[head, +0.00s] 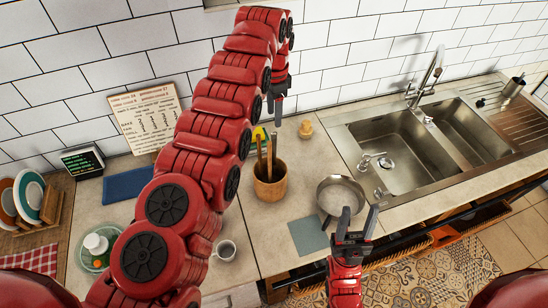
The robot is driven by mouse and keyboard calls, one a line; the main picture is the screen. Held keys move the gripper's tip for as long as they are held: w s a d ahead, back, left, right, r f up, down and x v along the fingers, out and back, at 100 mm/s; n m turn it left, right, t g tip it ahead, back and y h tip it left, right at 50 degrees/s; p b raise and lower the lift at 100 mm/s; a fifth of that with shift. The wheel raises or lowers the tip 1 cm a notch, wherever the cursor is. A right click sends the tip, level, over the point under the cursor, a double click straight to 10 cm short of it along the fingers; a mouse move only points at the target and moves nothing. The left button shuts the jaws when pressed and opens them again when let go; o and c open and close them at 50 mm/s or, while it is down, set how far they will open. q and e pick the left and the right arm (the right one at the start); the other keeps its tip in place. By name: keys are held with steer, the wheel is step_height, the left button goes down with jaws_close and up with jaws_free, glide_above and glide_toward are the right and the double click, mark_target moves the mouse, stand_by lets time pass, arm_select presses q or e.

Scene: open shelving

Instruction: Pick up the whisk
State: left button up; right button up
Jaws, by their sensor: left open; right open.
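I cannot make out a whisk for certain in the head view. A wooden utensil pot (270,187) stands on the counter with wooden handles (270,152) sticking up from it; what they belong to is unclear. My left gripper (276,107) is open and empty, pointing down above and behind the pot, near the tiled wall. My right gripper (359,216) is open, low in front of a round metal pan (341,190), and appears empty; it partly overlaps the pan's edge in the picture.
A double sink (392,140) with a faucet (432,68) is at the right. A grey-blue square (308,235) lies left of my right gripper, and a white mug (226,249) stands further left. My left arm hides part of the counter. A plate rack (40,215) stands far left.

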mark_target(274, 136)
arm_select(q)
step_height(274, 136, down, 8)
steer(key=b, duration=0.7)
steer(key=shift+a+f+b, duration=0.1)
steer(key=shift+f+b, duration=0.05)
steer(key=shift+b, duration=0.15)
steer(key=shift+s+f+b, duration=0.1)
steer(key=shift+f+b, duration=0.4)
steer(key=shift+f, duration=0.25)
steer(key=shift+f+p, duration=0.4)
steer(key=shift+p, duration=0.4)
steer(key=shift+f, duration=0.55)
steer(key=shift+s+f+p, duration=0.1)
steer(key=shift+f+p, duration=0.15)
steer(key=shift+p, duration=0.4)
steer(key=shift+f+p, duration=0.85)
steer(key=shift+p, duration=0.2)
step_height(274, 136, down, 2)
steer(key=shift+f+b, duration=0.35)
steer(key=shift+b, duration=0.05)
steer(key=shift+f, duration=0.3)
jaws_close()
